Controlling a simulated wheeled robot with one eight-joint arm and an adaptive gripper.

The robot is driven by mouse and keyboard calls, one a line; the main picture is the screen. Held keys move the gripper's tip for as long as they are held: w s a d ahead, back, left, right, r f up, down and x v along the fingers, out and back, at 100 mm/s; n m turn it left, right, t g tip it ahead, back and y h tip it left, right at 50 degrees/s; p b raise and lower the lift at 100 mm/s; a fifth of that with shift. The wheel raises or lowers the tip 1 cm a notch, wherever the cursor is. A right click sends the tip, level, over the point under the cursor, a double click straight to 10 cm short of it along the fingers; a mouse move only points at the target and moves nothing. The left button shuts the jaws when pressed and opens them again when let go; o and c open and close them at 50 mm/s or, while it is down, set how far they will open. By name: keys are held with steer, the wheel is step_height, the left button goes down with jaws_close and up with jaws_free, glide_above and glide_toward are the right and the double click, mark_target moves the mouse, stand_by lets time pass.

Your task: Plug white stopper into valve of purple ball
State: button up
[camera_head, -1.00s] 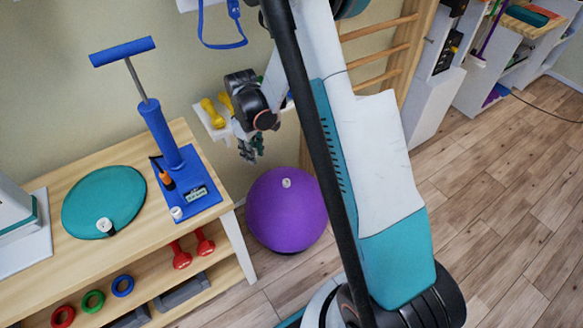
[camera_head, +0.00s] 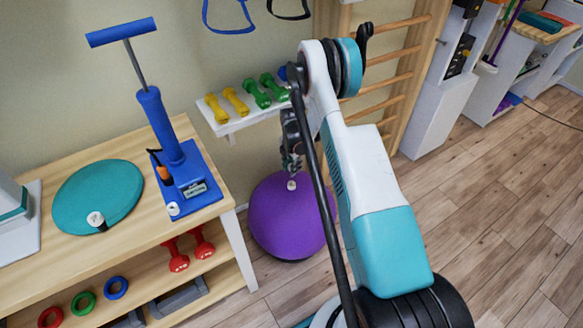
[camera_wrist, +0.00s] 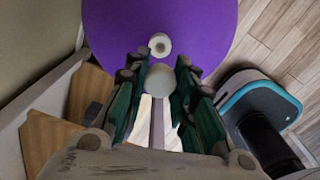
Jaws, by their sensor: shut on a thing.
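The purple ball (camera_head: 285,222) stands on the floor beside the wooden bench. Its round white valve (camera_head: 292,185) is on top; in the wrist view the valve (camera_wrist: 160,45) shows a darker centre. My gripper (camera_head: 291,166) is just above the valve and points down. In the wrist view, my gripper (camera_wrist: 160,75) is shut on the white stopper (camera_wrist: 158,80), whose rounded pale end shows between the fingertips. The stopper appears just below the valve in that picture. Whether it touches the valve I cannot tell. In the head view the stopper cannot be made out.
The bench (camera_head: 130,255) holds a teal disc (camera_head: 75,205) and a blue pump (camera_head: 165,140). Small white pieces lie on the disc (camera_head: 95,218) and the pump's base (camera_head: 173,209). A wall shelf (camera_head: 240,122) with dumbbells is behind my gripper. Floor at right is open.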

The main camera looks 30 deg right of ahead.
steer(key=b, duration=0.2)
glide_above(292, 182)
steer(key=shift+s+a+f, duration=0.1)
steer(key=shift+s+f, duration=0.05)
steer(key=shift+f, duration=0.95)
steer(key=shift+s+a+f, duration=0.1)
steer(key=shift+a+f, duration=0.05)
steer(key=shift+f, duration=0.95)
steer(key=shift+s+a+f, duration=0.1)
steer(key=shift+s+f, duration=0.05)
steer(key=shift+f, duration=0.95)
steer(key=shift+f, duration=1.05)
steer(key=shift+s+f, duration=0.2)
steer(key=shift+f, duration=0.25)
jaws_close()
steer(key=o, duration=0.7)
jaws_free()
steer(key=o, duration=0.3)
steer(key=shift+w+f, duration=0.15)
steer(key=shift+f, duration=0.15)
steer(key=shift+o, duration=0.2)
steer(key=shift+r, duration=0.15)
steer(key=shift+r, duration=0.15)
steer(key=shift+c, duration=0.2)
steer(key=shift+r+p, duration=1.05)
steer(key=shift+r, duration=2.45)
